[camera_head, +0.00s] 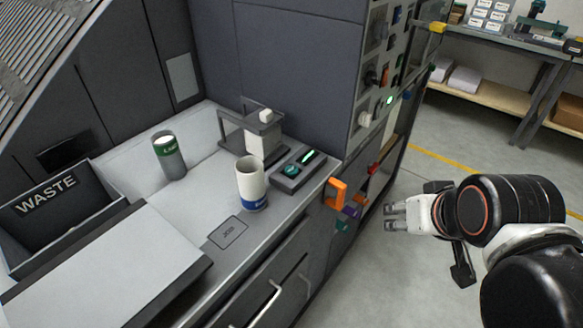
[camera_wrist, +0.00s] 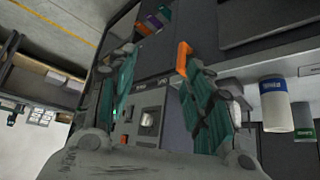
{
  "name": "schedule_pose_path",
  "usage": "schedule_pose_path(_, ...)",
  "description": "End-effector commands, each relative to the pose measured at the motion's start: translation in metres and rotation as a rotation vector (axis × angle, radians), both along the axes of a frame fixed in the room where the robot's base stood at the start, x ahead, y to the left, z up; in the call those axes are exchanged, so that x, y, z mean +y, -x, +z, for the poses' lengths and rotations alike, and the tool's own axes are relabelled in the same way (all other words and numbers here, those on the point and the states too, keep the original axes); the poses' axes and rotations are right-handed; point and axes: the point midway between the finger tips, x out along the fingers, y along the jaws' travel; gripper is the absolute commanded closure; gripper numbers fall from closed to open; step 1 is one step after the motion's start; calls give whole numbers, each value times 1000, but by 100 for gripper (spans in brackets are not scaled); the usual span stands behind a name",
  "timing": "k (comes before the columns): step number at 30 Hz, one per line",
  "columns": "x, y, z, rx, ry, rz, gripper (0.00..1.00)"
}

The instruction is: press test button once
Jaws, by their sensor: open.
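A small dark control box (camera_head: 299,170) with a round teal button (camera_head: 291,170) and a lit green strip sits on the grey counter. No label on it is readable, so I cannot tell if this is the test button. An upright machine panel (camera_head: 385,75) to its right carries several knobs and a lit green round button (camera_head: 389,100). My gripper (camera_head: 392,216) is in front of the machine, right of the counter, touching nothing. In the wrist view its two teal-padded fingers (camera_wrist: 160,95) are spread, with nothing held between them.
A white cup with a blue band (camera_head: 251,183) and a green-labelled canister (camera_head: 169,155) stand on the counter. A small stand (camera_head: 252,130) is behind the control box. A WASTE bin (camera_head: 50,205) is at left. Floor at right is clear.

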Motion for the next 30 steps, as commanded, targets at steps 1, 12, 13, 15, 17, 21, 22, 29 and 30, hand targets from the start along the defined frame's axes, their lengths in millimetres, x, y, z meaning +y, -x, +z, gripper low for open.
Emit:
schedule_pose_path(1, 0, 0, 0, 0, 0, 0, 72)
schedule_pose_path(12, 0, 0, 0, 0, 0, 0, 100)
schedule_pose_path(13, 0, 0, 0, 0, 0, 0, 100)
schedule_pose_path(15, 0, 0, 0, -1, 0, 0, 100)
schedule_pose_path(17, 0, 0, 0, -1, 0, 0, 100)
schedule_pose_path(21, 0, 0, 0, -1, 0, 0, 100)
schedule_pose_path(22, 0, 0, 0, -1, 0, 0, 100)
schedule_pose_path(29, 0, 0, 0, 0, 0, 0, 100)
schedule_pose_path(30, 0, 0, 0, 0, 0, 0, 100)
